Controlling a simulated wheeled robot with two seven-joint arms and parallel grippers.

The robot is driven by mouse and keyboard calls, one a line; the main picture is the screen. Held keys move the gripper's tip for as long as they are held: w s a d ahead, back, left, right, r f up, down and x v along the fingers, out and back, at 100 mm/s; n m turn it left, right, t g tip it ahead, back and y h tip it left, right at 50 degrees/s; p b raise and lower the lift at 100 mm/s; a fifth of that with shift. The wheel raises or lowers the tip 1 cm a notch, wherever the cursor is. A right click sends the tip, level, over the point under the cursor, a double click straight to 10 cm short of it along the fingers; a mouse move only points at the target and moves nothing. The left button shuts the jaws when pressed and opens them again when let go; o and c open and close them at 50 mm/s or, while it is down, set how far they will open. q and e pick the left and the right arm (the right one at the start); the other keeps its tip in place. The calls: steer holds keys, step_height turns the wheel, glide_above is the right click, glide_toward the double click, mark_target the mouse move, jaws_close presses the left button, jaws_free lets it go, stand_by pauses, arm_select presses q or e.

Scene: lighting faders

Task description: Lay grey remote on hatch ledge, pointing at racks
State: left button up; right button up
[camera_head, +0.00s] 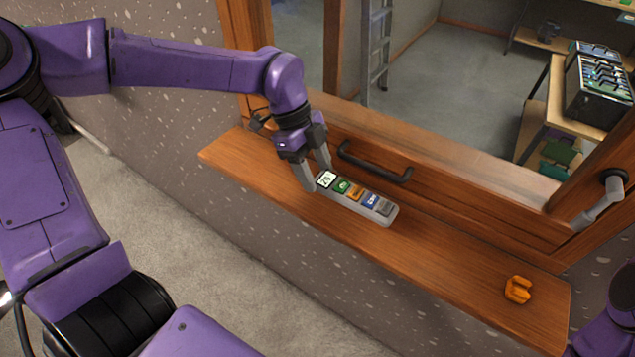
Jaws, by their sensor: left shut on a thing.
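The grey remote (378,218) is a long flat bar with a small display and several coloured buttons. It is on or just above the wooden hatch ledge (460,268), its long side running roughly along the ledge. My left gripper (316,174) is shut on its left end, the end with the display. I cannot tell whether its underside touches the wood. The racks seem to be the dark equipment (598,88) beyond the hatch at upper right. My right gripper is not in view; only a purple part of mine shows at the lower right edge.
A small orange object (517,289) sits near the ledge's right end. A dark bar handle (375,163) is on the hatch frame just behind the remote. A grey latch (600,205) is at right. The ledge between remote and orange object is clear.

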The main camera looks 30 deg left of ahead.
arm_select(q)
steer(key=shift+w+a+f, duration=0.3)
steer(key=shift+w+f, duration=0.15)
steer(key=shift+f, duration=0.15)
steer(key=shift+w+a+f, duration=0.25)
steer(key=shift+w+f, duration=0.2)
steer(key=shift+f, duration=0.1)
steer(key=f+b, duration=0.3)
steer(key=shift+s+a+f, duration=0.15)
steer(key=shift+a+f, duration=0.05)
steer(key=shift+f, duration=0.1)
steer(key=shift+w, duration=0.35)
steer(key=o, duration=1.1)
steer(key=shift+s, duration=0.15)
steer(key=shift+r, duration=0.1)
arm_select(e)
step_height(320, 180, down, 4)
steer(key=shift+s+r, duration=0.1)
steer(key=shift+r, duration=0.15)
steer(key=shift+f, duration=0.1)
arm_select(q)
steer(key=shift+a+r, duration=0.15)
steer(key=shift+r, duration=0.2)
steer(key=b+v, duration=0.2)
steer(key=v, duration=0.9)
steer(key=shift+r, duration=0.1)
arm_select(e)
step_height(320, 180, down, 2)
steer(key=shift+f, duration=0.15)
